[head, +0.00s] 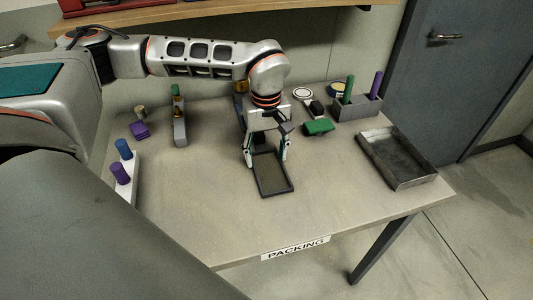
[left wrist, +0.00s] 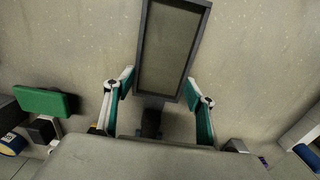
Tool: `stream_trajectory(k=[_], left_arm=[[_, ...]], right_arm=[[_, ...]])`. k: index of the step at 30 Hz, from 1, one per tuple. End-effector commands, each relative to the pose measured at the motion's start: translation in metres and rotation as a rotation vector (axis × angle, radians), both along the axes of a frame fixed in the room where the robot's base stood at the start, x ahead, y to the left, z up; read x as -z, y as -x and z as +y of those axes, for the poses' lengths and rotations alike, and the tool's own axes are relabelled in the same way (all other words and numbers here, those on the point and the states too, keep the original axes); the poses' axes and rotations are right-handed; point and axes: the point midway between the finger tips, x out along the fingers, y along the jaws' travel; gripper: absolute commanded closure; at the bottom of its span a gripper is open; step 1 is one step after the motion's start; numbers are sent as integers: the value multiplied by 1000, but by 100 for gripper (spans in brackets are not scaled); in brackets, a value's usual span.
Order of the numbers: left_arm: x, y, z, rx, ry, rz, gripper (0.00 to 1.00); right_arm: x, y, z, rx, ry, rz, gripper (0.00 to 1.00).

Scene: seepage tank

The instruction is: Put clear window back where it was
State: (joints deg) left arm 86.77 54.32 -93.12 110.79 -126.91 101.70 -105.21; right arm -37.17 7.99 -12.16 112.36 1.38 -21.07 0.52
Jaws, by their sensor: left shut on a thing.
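The clear window (head: 272,174) is a flat pane in a dark rectangular frame, in the middle of the table in the head view. It also shows in the left wrist view (left wrist: 168,48), reaching away from my gripper. I cannot tell whether the window touches the table. A dark upright thing stands behind my gripper, mostly hidden, so I cannot tell what it is. My right gripper is not in view.
A grey open tray (head: 370,147) stands at the right table edge. A grey holder (head: 348,111) with green and purple cylinders is behind it. A green block (head: 318,127) lies right of my gripper. A white rack (head: 128,190) with blue and purple pegs is left. The front table is clear.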

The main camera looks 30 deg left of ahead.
Motion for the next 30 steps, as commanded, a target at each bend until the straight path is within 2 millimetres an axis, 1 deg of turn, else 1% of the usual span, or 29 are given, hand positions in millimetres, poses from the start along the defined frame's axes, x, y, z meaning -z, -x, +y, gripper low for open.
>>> stream_trajectory(k=[5,9,10,11,12,23,26,30], left_arm=[[-2,-1,0,0,1,-2,74],[2,0,0,1,0,-1,74],[2,0,0,1,0,-1,37],[2,0,0,1,0,-1,29],[2,0,0,1,0,-1,28],[-1,0,0,1,1,-2,28],[-11,-1,0,1,1,-4,28],[-36,-2,0,1,1,-7,28]], right_arm=[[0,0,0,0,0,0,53],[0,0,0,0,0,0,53],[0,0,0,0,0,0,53],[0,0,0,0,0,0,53],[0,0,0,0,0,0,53],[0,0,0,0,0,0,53],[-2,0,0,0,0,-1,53],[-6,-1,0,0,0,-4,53]])
